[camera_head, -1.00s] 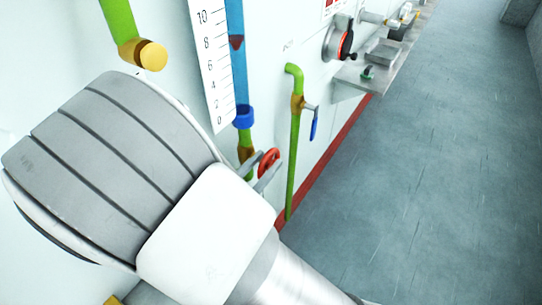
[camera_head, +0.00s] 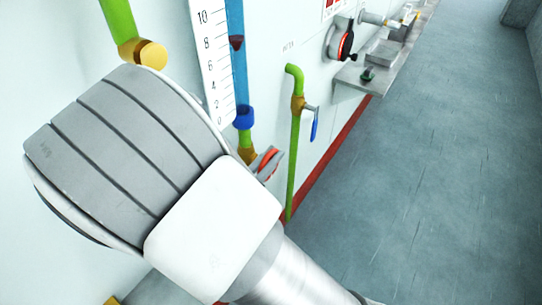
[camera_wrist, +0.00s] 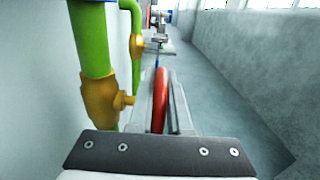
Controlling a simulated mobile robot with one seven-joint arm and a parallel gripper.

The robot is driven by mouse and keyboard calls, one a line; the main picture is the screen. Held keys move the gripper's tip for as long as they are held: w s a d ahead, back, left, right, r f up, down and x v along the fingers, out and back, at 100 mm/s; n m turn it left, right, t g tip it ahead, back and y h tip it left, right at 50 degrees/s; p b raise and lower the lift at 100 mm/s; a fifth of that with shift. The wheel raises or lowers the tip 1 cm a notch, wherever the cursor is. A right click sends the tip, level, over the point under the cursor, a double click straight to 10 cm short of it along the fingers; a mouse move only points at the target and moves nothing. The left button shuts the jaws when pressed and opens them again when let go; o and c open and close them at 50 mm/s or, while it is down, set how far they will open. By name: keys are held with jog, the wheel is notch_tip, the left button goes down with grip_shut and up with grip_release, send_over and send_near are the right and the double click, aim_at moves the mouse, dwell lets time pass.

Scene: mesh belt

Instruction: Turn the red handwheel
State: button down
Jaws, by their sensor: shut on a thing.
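The red handwheel (camera_head: 267,158) is on the brass valve (camera_head: 247,155) at the lower end of the blue and green pipe, close to the wall. In the wrist view the handwheel (camera_wrist: 160,103) is seen edge-on between the two grey fingers of my gripper (camera_wrist: 162,86). The fingers are shut on its rim, one on each side. The brass valve body (camera_wrist: 101,98) stands to the left of the fingers. In the head view my gripper (camera_head: 267,163) covers much of the wheel, and my arm hides the area below it.
A green pipe (camera_head: 294,170) with a blue-handled tap (camera_head: 314,125) stands just to the right. A white scale (camera_head: 212,62) is on the wall above. Farther off are a grey shelf (camera_head: 360,83) and a black and red dial (camera_head: 346,41). The floor (camera_head: 430,180) at right is clear.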

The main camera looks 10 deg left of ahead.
jog(key=shift+r, duration=0.1)
jog(key=shift+w+d+r+g+p, duration=0.15)
jog(key=shift+g+p, duration=0.45)
jog(key=shift+p, duration=0.65)
jog(key=shift+w+g+y+p, duration=0.1)
jog(key=shift+g+y+p, duration=0.4)
jog(key=shift+p, duration=0.6)
jog(key=shift+w+g+p, duration=0.1)
jog(key=shift+g+p, duration=0.75)
jog(key=shift+g, duration=0.05)
jog(key=shift+f+g+y+p, duration=0.4)
jog(key=shift+f+g+y, duration=0.15)
jog(key=shift+g, duration=0.15)
jog(key=c, duration=0.9)
grip_release()
jog(key=shift+o, duration=0.2)
